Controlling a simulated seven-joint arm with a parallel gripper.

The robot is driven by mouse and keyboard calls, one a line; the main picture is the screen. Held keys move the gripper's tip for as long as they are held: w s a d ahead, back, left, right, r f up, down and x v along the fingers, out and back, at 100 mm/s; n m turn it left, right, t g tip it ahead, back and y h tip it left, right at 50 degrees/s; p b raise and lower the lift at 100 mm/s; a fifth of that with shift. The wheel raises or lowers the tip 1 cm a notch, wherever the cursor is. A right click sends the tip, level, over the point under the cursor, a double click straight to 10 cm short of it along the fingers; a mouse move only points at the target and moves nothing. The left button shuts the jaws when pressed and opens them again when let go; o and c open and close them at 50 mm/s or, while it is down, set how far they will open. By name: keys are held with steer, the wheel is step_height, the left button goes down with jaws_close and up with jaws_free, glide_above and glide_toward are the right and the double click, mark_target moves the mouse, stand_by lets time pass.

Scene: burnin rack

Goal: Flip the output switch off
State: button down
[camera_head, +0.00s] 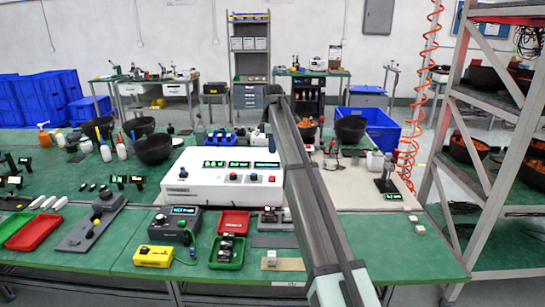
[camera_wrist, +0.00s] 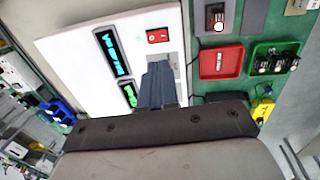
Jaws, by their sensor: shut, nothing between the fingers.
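The white bench unit (camera_head: 222,180) stands on the green table, with lit displays on its upper face and small red and blue controls on its front. In the wrist view the unit (camera_wrist: 75,55) shows a red rocker switch (camera_wrist: 158,36) beside a lit display (camera_wrist: 112,53). I cannot read its label or tell its position. My gripper (camera_wrist: 158,68) is shut and empty, and its dark fingers appear just below the red switch in the wrist view. They cover part of the panel, and I cannot tell whether they touch it. My fingers are not clear in the head view.
A red tray (camera_head: 234,215) and a green tray (camera_head: 219,264) with small parts lie in front of the unit. A dark meter box (camera_head: 168,226) and yellow box (camera_head: 153,257) stand to their left. A metal rack (camera_head: 492,150) stands at right.

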mark_target(273, 176)
steer(key=shift+r, duration=0.65)
steer(key=shift+w+a+r, duration=0.1)
steer(key=shift+w+r, duration=0.05)
steer(key=shift+w, duration=0.55)
steer(key=f, duration=0.4)
steer(key=w+f, duration=0.1)
steer(key=f, duration=0.9)
steer(key=shift+w, duration=0.35)
steer(key=shift+w+f, duration=0.1)
steer(key=shift+f, duration=0.2)
